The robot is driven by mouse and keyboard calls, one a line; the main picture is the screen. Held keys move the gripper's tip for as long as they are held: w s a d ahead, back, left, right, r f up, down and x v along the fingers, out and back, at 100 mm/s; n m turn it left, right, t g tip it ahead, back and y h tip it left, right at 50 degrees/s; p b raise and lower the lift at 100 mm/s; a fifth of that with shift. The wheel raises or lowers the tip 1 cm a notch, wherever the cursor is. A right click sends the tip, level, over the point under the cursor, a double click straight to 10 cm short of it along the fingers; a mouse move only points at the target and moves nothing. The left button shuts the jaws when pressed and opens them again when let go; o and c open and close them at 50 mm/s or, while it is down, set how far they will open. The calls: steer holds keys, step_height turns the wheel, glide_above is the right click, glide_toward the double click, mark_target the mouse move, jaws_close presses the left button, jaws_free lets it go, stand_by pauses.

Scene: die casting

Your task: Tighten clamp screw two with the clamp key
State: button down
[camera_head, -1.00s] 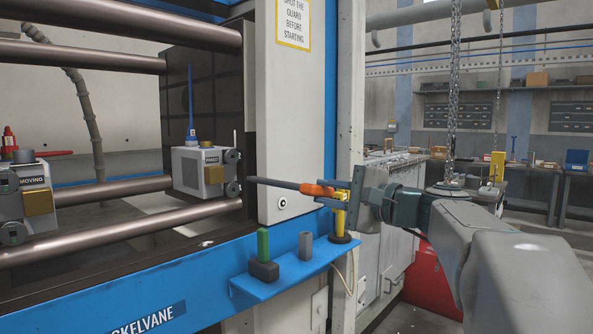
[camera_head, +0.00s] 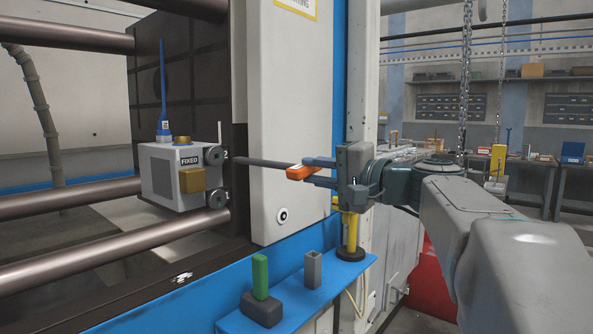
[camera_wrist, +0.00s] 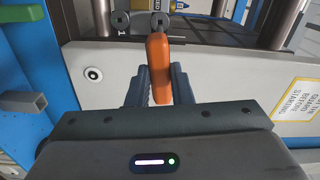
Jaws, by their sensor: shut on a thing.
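My gripper (camera_head: 322,173) is shut on the orange handle of the clamp key (camera_head: 300,172); the handle also shows in the wrist view (camera_wrist: 158,65). The key's dark shaft points left, roughly level, at the upper clamp screw (camera_head: 213,156), which has a mark like a 2 beside it. The tip is at or just short of this screw; contact cannot be told. The lower clamp screw (camera_head: 215,197) is free; the wrist view shows it at left (camera_wrist: 122,19), marked 1. Both screws are on the grey FIXED die half (camera_head: 160,175). In the wrist view the handle hides the shaft.
A pale guard panel (camera_head: 285,130) stands close behind the key. Below, a blue shelf (camera_head: 325,290) carries a green peg in a dark block (camera_head: 261,300), a grey square tube (camera_head: 312,270) and a yellow post (camera_head: 350,235). Tie bars (camera_head: 70,200) run at left.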

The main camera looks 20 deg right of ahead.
mark_target(298, 164)
steer(key=shift+f+b, duration=0.1)
steer(key=shift+b, duration=0.2)
steer(key=shift+x, duration=2.2)
steer(key=shift+b+x, duration=0.8)
steer(key=shift+x, duration=0.75)
stand_by(0.5)
